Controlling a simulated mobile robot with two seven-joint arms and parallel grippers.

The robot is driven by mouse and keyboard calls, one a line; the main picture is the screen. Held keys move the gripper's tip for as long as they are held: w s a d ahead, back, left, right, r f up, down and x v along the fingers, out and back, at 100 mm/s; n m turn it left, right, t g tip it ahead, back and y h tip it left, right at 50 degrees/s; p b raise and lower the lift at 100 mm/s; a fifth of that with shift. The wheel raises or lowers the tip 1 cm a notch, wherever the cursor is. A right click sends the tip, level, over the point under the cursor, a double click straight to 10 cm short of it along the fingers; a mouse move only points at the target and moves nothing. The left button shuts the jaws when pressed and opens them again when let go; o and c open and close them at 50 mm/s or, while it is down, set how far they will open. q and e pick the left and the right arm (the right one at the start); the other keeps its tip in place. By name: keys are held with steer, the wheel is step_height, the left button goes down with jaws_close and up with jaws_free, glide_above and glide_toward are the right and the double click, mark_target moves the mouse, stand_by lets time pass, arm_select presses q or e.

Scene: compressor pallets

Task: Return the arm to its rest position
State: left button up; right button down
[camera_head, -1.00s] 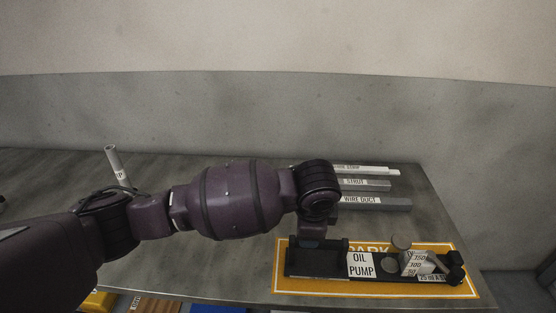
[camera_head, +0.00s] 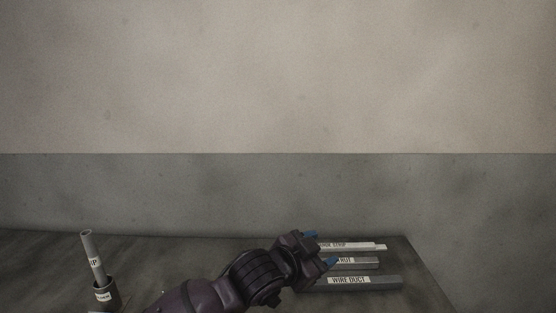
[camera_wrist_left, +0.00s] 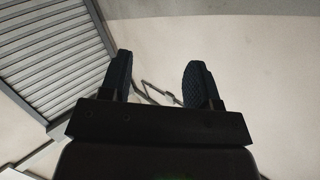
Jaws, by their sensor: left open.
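My left arm comes in from the bottom of the head view. My left gripper (camera_head: 322,249) is raised, its two blue-tipped fingers apart and pointing right, in front of the labelled bars on the bench. In the left wrist view the two dark fingers (camera_wrist_left: 160,82) stand apart with nothing between them. Behind them are a pale surface and a slatted grey panel (camera_wrist_left: 55,50). My right gripper is not in view.
On the bench (camera_head: 200,258) lie a wire duct bar (camera_head: 380,281), a strut bar (camera_head: 369,263) and a strip (camera_head: 366,246). A grey tube (camera_head: 92,252) leans in a dark cup (camera_head: 104,293) at left. A bare wall (camera_head: 278,100) stands behind.

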arm_select(q)
steer(key=a+f+n+t+y, duration=0.2)
steer(key=a+f+n+t, duration=0.35)
steer(key=a, duration=0.75)
steer(key=s+a+f+n+y, duration=0.2)
steer(key=s+a+f, duration=0.2)
steer(key=a+f, duration=0.2)
steer(key=s+a+f+n+g+y, duration=0.1)
steer(key=s+a+f+n+y, duration=0.1)
steer(key=s+a+f, duration=0.3)
steer(key=s+a+f+n+y, duration=0.2)
steer(key=s+a+f+y, duration=0.1)
steer(key=s+a+f, duration=0.2)
steer(key=shift+s+a+f+g, duration=0.2)
steer(key=shift+a+f+g, duration=0.15)
steer(key=shift+a+f, duration=0.95)
steer(key=s+a+f+n+g+y, duration=0.1)
steer(key=s+a+f, duration=0.1)
steer(key=s+f, duration=0.2)
steer(key=s+a+f+g+y, duration=0.1)
steer(key=s+a+f, duration=0.1)
steer(key=s, duration=0.6)
steer(key=shift+f+n+g, duration=0.35)
steer(key=shift+f+g, duration=0.05)
steer(key=shift+f, duration=0.45)
